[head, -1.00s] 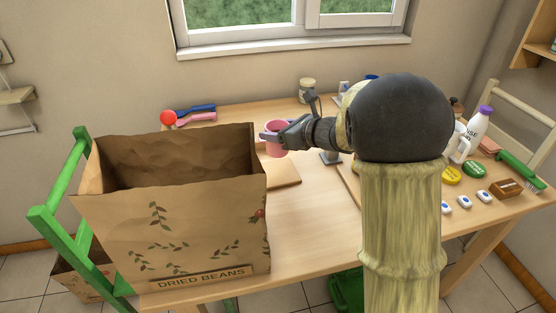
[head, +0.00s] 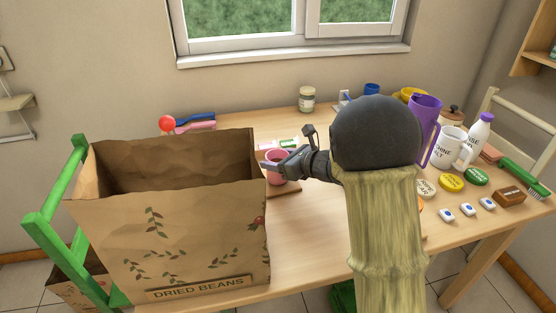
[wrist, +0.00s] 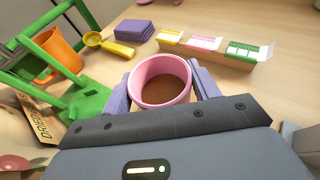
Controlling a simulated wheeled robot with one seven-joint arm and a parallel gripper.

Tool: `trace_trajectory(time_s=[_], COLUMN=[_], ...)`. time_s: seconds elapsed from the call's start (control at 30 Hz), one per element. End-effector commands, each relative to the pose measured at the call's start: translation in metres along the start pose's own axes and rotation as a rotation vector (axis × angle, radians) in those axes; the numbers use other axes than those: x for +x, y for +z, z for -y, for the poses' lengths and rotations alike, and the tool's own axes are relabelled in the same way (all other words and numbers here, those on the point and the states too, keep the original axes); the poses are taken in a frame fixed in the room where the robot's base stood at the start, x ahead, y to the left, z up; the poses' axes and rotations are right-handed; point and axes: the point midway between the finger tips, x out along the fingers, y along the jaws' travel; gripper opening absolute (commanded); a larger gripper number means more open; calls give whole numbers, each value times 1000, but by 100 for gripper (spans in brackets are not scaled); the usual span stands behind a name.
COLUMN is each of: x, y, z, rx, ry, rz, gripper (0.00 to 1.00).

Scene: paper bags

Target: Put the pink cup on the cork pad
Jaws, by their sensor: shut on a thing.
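The pink cup (head: 276,166) is upright between the fingers of my gripper (wrist: 163,85), which is shut on it. In the wrist view, the cup (wrist: 138,88) shows its open rim and a brown inside. In the head view, a flat tan pad (head: 287,190), which looks like the cork pad, lies on the table just below the cup, right of the paper bag. The bag and my gripper hide part of it. I cannot tell whether the cup touches the pad. The pad is not clear in the wrist view.
A tall paper bag (head: 170,235) stands close on the left, beside a green chair (head: 60,200). A wooden holder with coloured cards (wrist: 205,50) stands behind the cup. Mugs, a purple jug (head: 424,118) and a white bottle (head: 479,135) crowd the right. The table's front middle is clear.

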Motion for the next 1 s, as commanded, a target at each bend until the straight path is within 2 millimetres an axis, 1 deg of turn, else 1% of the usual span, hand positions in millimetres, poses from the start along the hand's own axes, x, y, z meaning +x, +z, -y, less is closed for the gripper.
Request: trace_trajectory(time_s=[0.27, 0.3, 0.37, 0.4, 0.67, 0.8, 0.87, 1.0], x=[1, 1, 1, 0, 0, -1, -9, -32], y=[-2, -2, -2, -2, -1, 3, 1, 1], z=[0, 0, 0, 0, 0, 0, 1, 1], rx=[-1, -1, -1, 0, 0, 0, 0, 1], ry=[0, 0, 0, 0, 0, 0, -2, -4], rz=[1, 0, -1, -1, -1, -1, -1, 0], gripper=[34, 68, 80, 82, 82, 82, 82, 82])
